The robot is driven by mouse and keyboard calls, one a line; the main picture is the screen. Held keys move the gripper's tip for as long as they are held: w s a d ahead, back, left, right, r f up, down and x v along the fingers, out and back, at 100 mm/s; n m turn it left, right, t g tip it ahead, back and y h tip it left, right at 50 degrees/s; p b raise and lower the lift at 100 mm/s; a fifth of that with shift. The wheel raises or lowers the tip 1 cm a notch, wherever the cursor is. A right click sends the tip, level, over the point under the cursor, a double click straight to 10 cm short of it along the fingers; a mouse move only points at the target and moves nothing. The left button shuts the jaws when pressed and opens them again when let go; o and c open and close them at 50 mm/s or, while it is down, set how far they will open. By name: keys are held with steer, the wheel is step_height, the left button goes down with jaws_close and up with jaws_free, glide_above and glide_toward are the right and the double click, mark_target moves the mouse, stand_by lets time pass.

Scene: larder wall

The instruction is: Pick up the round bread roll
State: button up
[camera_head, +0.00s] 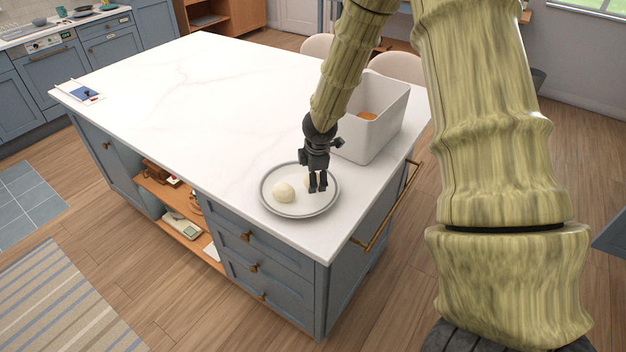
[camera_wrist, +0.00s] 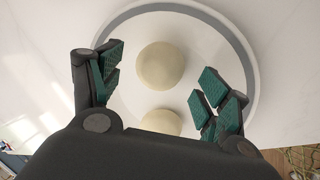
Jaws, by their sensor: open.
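Two pale round rolls lie on a white plate with a grey rim (camera_head: 268,207) near the front corner of the island. One roll (camera_head: 283,192) is in plain view on the left of the plate. The other roll (camera_head: 307,182) is mostly hidden behind my gripper (camera_head: 318,188). In the wrist view one roll (camera_wrist: 161,65) lies beyond the fingertips. The second roll (camera_wrist: 160,122) lies nearer, between the fingers, partly hidden by the gripper body. My gripper (camera_wrist: 158,90) is open and points down over the plate, with nothing held.
A tall white bin (camera_head: 372,125) with something orange-brown inside stands behind the plate, close to my gripper. A brass rail (camera_head: 388,207) runs along the island's right side. The white worktop (camera_head: 190,100) to the left is mostly clear.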

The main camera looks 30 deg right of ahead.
steer(key=shift+x, duration=1.1)
steer(key=c, duration=1.1)
steer(key=shift+c, duration=0.2)
steer(key=shift+r, duration=0.2)
